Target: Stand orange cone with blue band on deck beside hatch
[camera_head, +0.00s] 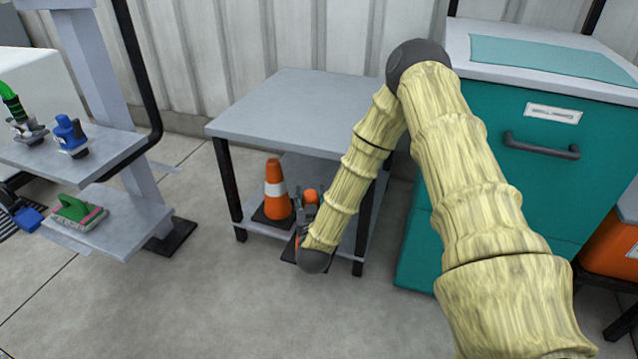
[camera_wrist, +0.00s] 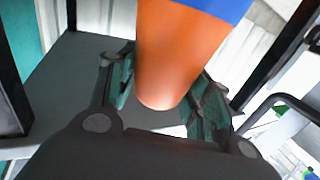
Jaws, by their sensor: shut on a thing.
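The orange cone with the blue band (camera_wrist: 180,50) fills the upper middle of the wrist view, its rounded tip toward my palm. My gripper (camera_wrist: 165,90) has its two fingers on either side of the cone and is shut on it. In the head view my gripper (camera_head: 308,208) is at the lower shelf of the small grey table, and an orange bit of the cone (camera_head: 310,196) shows there. My arm hides most of it, and the blue band cannot be seen in that view. I cannot make out a hatch in either view.
An orange cone with a white band (camera_head: 276,188) stands on the lower shelf just left of my gripper. The grey table top (camera_head: 300,105) above is bare. A teal drawer cabinet (camera_head: 540,185) stands right; a shelf rack (camera_head: 125,150) with tools stands left. Floor in front is clear.

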